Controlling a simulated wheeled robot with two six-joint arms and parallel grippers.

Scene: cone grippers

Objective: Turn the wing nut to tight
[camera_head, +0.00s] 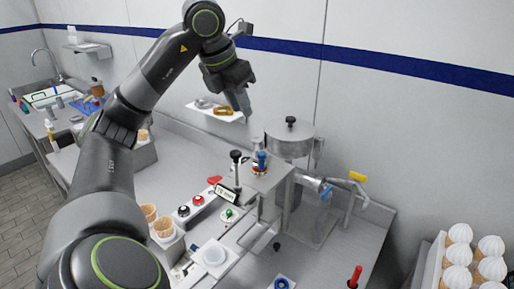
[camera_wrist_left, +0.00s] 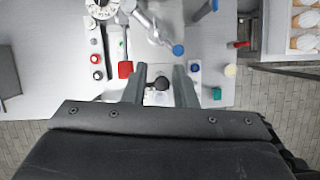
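My left gripper (camera_head: 243,108) hangs in the air above the machine, pointing down, in front of the back wall. In the left wrist view its two fingers (camera_wrist_left: 161,92) stand apart with nothing gripped. A black round knob (camera_wrist_left: 161,83) shows below, in the gap between them. A small upright blue part (camera_head: 261,160) sits on the machine's grey top plate (camera_head: 268,181), with red and white at its base. It may be the wing nut, but it is too small to tell, and so is its tightness. My right gripper is in neither view.
A steel pot (camera_head: 288,147) with a black-knobbed lid stands behind the top plate. A black-knobbed post (camera_head: 236,157) rises in front. A yellow-handled valve (camera_head: 357,177) is at right. Cones (camera_head: 163,227) stand at front left. A wall shelf (camera_head: 215,112) is beside my gripper.

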